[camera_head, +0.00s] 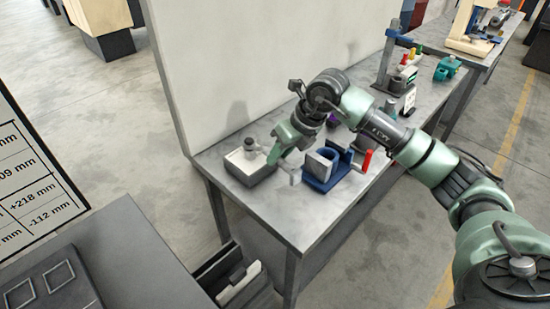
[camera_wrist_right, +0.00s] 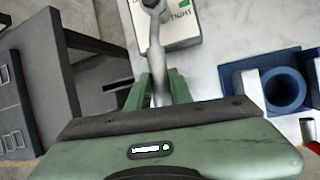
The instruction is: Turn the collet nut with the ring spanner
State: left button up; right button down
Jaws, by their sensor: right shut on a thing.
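The ring spanner (camera_wrist_right: 156,58) is a grey bar gripped between the two green fingers of my right gripper (camera_wrist_right: 157,90). It points up the right wrist view, and its ring end is at the top edge. In the head view, my right gripper (camera_head: 275,156) is low over the right side of the white-topped block (camera_head: 240,165). The collet nut (camera_head: 251,145) is a small grey piece standing on that block. The block's printed white top also shows in the wrist view (camera_wrist_right: 185,32). Whether the ring is around the nut or only beside it, I cannot tell. My left gripper is out of view.
A blue fixture (camera_head: 318,184) with grey plates stands right of the block, with a red cylinder (camera_head: 367,161) beside it. Several small items sit farther along the grey bench (camera_head: 300,228). A pale panel (camera_head: 255,65) rises behind it. The bench's front left corner is clear.

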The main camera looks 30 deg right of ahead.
jog(key=shift+w+d+n, duration=0.1)
jog(key=shift+d+n, duration=0.2)
jog(key=shift+w+d+n+g+y+b, duration=0.2)
jog(key=shift+w+d+n, duration=0.05)
jog(key=shift+d+n, duration=0.25)
jog(key=shift+w+d+n+g+y+b, duration=0.15)
jog(key=shift+w+d+n+g+y, duration=0.1)
jog(key=shift+d+n, duration=0.25)
jog(key=shift+w+d+r+n+g, duration=0.1)
jog(key=shift+w+d+n+g, duration=0.15)
jog(key=shift+d+n, duration=0.25)
jog(key=shift+w+d+n+g, duration=0.1)
jog(key=shift+w+d+n, duration=0.25)
jog(key=shift+n, duration=0.15)
jog(key=shift+w+y, duration=0.1)
jog(key=shift+y, duration=0.15)
jog(key=shift+w+d+n+g, duration=0.4)
jog(key=shift+w+d+n, duration=0.3)
jog(key=shift+n, duration=0.3)
jog(key=shift+d, duration=0.1)
